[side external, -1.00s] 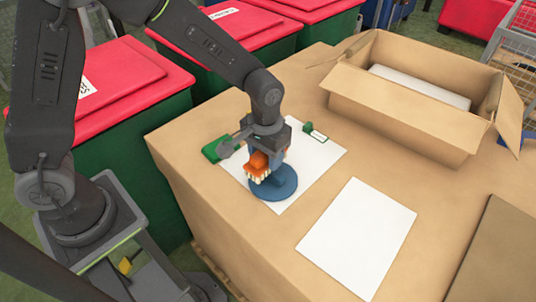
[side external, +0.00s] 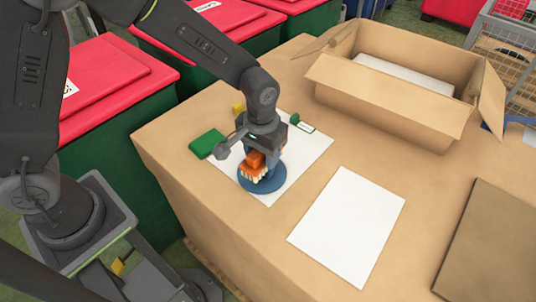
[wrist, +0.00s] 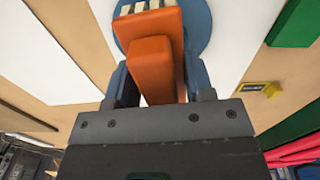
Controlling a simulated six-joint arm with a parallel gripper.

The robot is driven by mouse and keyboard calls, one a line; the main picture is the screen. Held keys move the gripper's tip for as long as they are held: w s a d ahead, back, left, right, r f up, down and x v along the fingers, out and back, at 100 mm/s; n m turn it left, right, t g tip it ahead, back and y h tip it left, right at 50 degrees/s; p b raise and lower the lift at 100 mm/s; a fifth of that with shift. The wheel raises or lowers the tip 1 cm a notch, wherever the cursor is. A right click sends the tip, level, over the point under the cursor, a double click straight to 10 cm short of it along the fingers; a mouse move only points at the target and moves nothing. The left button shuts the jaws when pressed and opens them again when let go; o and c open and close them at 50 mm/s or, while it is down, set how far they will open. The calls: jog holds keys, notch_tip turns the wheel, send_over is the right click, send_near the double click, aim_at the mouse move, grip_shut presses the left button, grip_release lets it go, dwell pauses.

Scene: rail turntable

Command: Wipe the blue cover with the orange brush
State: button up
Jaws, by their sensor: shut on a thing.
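My gripper (side external: 266,150) points down over the table and is shut on the orange brush (side external: 256,160). In the wrist view the orange handle (wrist: 153,65) sits between the two fingers. The brush's pale bristles (side external: 252,174) face down over the round blue cover (side external: 266,188). I cannot tell for sure whether they touch it. The cover lies near the front end of a white sheet (side external: 312,152). Brush and gripper hide part of the cover. In the wrist view, the cover (wrist: 197,35) shows behind the bristles (wrist: 146,7).
A small green item (side external: 295,119) is at the right. A second white sheet (side external: 346,228) lies front right, clear. An open carton (side external: 385,108) stands behind.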

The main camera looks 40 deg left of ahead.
jog(key=shift+s+a+f, duration=0.1)
jog(key=shift+s+a, duration=0.05)
jog(key=shift+a, duration=1.2)
jog(key=shift+w+d, duration=0.2)
jog(key=shift+d, duration=2.35)
jog(key=shift+r, duration=4.15)
jog(key=shift+a, duration=0.1)
